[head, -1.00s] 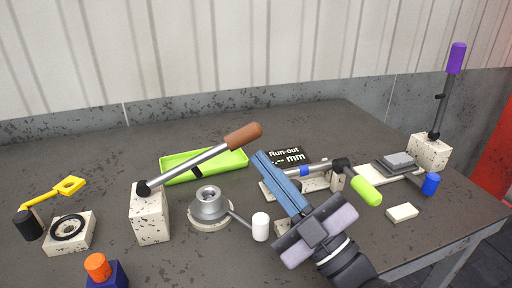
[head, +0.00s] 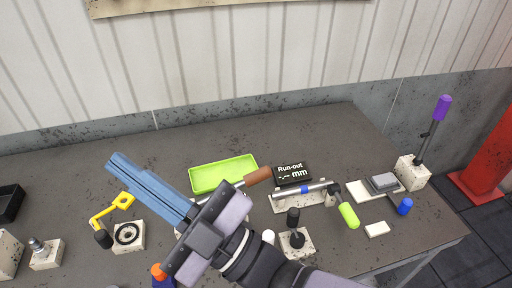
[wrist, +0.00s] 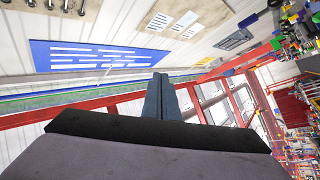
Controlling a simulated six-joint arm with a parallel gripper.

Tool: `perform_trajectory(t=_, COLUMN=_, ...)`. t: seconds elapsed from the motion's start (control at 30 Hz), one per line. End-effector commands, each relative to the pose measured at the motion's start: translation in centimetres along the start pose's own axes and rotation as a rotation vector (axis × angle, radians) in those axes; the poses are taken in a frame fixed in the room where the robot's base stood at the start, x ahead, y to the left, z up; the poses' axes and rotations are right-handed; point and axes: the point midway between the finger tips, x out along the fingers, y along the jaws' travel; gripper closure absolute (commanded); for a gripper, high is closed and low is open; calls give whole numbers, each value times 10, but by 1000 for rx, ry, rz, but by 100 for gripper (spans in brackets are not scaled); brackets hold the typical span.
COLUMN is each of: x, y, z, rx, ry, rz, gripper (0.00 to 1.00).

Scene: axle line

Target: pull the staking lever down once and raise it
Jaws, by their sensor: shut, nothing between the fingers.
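The frames do not label which lever is the staking lever. A lever with a brown handle (head: 258,176) slants up to the right beside the green tray; my arm hides its base and most of its shaft. A lever with a purple handle (head: 443,108) stands nearly upright on a speckled block (head: 412,172) at the far right. My gripper (head: 112,158) is shut and empty, raised over the left part of the bench and pointing up and left, away from both levers. In the wrist view its closed fingers (wrist: 162,98) point at the wall and red beams, with no lever visible.
A green tray (head: 222,172) lies behind my gripper. The run-out display (head: 291,173) and a green-handled lever (head: 348,215) are right of centre. A yellow arm (head: 112,210) and a ring block (head: 128,236) stand left, below my fingers. The bench's back strip is clear.

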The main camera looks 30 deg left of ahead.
Motion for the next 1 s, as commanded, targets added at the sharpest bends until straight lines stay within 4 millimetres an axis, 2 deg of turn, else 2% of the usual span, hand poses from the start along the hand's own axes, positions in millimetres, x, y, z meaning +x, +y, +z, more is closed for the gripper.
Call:
perform_trajectory(t=0.03, x=18, y=11, z=-25, rx=31, ry=-2, rz=12, gripper=100)
perform_trajectory(t=0.2, x=47, y=39, z=-51, rx=133, ry=-75, rz=125, gripper=100)
perform_trajectory(t=0.27, x=53, y=53, z=-51, rx=164, ry=-132, rz=187, gripper=100)
perform_trajectory(t=0.37, x=49, y=74, z=-35, rx=195, ry=-253, rz=301, gripper=100)
perform_trajectory(t=0.47, x=30, y=92, z=-5, rx=208, ry=-396, rz=416, gripper=100)
perform_trajectory(t=0.6, x=-18, y=112, z=48, rx=216, ry=-627, rz=576, gripper=100)
perform_trajectory(t=0.7, x=-56, y=117, z=78, rx=231, ry=-800, rz=663, gripper=100)
perform_trajectory(t=0.9, x=-127, y=100, z=119, rx=276, ry=-1125, rz=735, gripper=100)
perform_trajectory(t=1.0, x=-150, y=83, z=130, rx=284, ry=-1256, rz=698, gripper=100)
